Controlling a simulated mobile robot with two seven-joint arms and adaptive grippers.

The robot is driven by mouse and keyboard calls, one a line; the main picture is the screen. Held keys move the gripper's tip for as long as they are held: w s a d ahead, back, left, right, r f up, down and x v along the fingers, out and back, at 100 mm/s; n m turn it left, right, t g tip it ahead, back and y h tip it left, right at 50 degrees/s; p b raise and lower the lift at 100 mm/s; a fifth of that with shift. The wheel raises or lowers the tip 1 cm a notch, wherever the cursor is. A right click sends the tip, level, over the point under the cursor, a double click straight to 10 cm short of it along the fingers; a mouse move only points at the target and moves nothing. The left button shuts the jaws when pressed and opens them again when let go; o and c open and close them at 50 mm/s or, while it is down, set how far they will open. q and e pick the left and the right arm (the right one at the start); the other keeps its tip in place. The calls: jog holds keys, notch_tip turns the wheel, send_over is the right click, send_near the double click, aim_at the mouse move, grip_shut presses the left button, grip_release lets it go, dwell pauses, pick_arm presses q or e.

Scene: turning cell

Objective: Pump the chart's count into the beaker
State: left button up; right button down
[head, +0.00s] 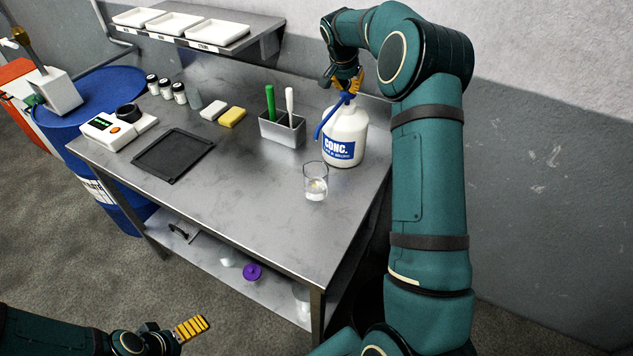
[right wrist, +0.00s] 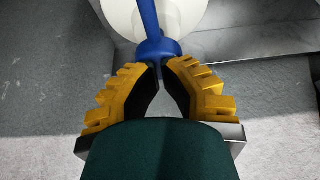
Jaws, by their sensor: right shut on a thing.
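The white jug (head: 345,135) labelled CONC. stands upright on the steel table's right side, with a blue pump (head: 328,115) whose spout points down to the front left. The clear beaker (head: 316,182) stands in front of the jug and holds a little pale content. My right gripper (head: 347,86) is at the top of the pump; in the right wrist view its yellow fingers (right wrist: 160,85) close around the blue pump head (right wrist: 157,50). My left gripper (head: 190,328) is low at the lower left, away from the table; its jaw opening cannot be made out. I cannot make out a chart.
The steel table (head: 240,180) also holds a caddy (head: 282,130) with green and white handles, a black tray (head: 173,155), a scale (head: 110,128), sponges (head: 232,117) and small bottles (head: 165,88). A shelf with white trays (head: 217,33) hangs behind. The front middle is clear.

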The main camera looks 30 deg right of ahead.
jog(key=shift+r+p, duration=1.9)
jog(key=shift+r, duration=0.9)
jog(key=shift+f, duration=0.25)
jog(key=shift+f+b, duration=2.2)
jog(key=shift+f, duration=0.65)
jog(key=shift+r, duration=0.15)
jog(key=shift+r+p, duration=2.2)
jog(key=shift+r, duration=0.75)
jog(key=shift+f, duration=0.25)
